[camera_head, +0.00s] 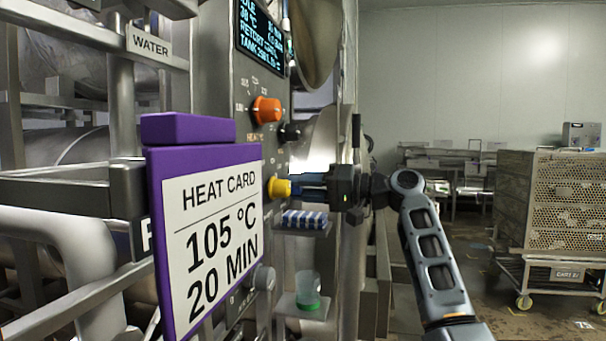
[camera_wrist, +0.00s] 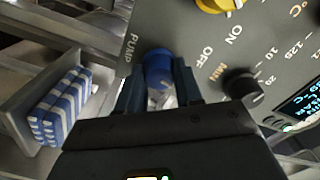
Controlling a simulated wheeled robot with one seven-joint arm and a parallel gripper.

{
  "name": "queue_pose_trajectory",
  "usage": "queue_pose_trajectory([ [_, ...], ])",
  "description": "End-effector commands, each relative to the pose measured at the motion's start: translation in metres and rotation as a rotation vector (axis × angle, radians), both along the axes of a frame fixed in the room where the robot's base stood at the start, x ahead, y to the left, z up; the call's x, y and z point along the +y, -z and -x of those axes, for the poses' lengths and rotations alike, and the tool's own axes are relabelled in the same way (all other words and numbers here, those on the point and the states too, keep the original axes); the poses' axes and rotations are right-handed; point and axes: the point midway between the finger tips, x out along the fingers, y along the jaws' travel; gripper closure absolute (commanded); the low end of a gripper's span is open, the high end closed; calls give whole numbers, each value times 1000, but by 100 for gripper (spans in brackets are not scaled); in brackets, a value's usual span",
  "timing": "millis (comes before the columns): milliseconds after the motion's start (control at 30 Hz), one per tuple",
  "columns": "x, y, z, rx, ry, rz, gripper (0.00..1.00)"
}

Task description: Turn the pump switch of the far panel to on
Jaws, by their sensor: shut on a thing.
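The pump switch is a blue round knob (camera_wrist: 158,66) on the grey panel (camera_wrist: 190,95), beside the word PUMP and the labels ON and OFF in the wrist view. My gripper (camera_wrist: 158,80) is shut on it, with one finger on each side. A small pale mark shows on the knob, but I cannot tell surely which label it points to. In the head view my gripper (camera_head: 312,187) reaches leftward to the panel, and the switch is mostly hidden there.
A yellow knob (camera_head: 278,188) is close beside the pump switch, and a black knob (camera_head: 290,132) and orange knob (camera_head: 266,110) are above. A blue-striped packet (camera_head: 304,219) lies on a shelf just below. The purple-framed heat card (camera_head: 210,225) is nearer.

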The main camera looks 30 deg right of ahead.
Motion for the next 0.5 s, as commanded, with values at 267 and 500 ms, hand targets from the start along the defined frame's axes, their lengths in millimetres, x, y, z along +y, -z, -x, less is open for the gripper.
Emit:
queue_pose_trajectory([
  [267, -1, -3, 0, 144, 2, -146, 96],
  [500, -2, -2, -1, 219, 3, -220, 96],
])
